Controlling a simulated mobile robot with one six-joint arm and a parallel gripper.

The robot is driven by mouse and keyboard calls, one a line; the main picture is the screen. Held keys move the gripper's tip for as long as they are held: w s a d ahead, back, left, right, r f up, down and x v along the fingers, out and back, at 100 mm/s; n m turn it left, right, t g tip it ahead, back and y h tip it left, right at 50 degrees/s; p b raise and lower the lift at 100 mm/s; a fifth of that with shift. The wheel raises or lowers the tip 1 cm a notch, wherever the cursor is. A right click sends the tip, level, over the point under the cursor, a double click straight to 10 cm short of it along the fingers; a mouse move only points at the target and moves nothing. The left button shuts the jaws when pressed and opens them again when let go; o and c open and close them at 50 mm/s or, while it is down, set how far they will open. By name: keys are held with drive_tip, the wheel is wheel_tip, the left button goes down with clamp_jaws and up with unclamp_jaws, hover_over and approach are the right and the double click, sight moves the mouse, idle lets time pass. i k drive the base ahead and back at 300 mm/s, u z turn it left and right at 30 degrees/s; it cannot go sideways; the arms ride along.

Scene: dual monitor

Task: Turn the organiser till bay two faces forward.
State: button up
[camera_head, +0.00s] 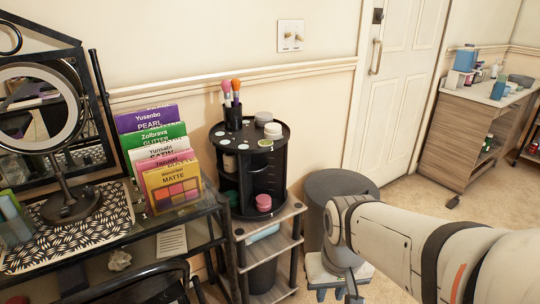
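The organiser (248,178) is a round black tiered stand, upright on a small wooden-topped shelf unit right of the dark table. Its open side shows bays split by dark upright walls. My gripper (336,283) points downward near the bottom edge, partly hidden by the wrist. I cannot tell its finger opening.
The organiser's top carries a brush cup (233,118), white jars (272,130) and small pale discs. Palettes (170,185) stand close on its left, beside a round mirror (42,110). A grey round stool (338,187) is behind my wrist. Floor is clear toward the door.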

sight(262, 162)
drive_tip(key=z, duration=0.4)
drive_tip(key=i, duration=1)
drive_tip(key=u, duration=0.2)
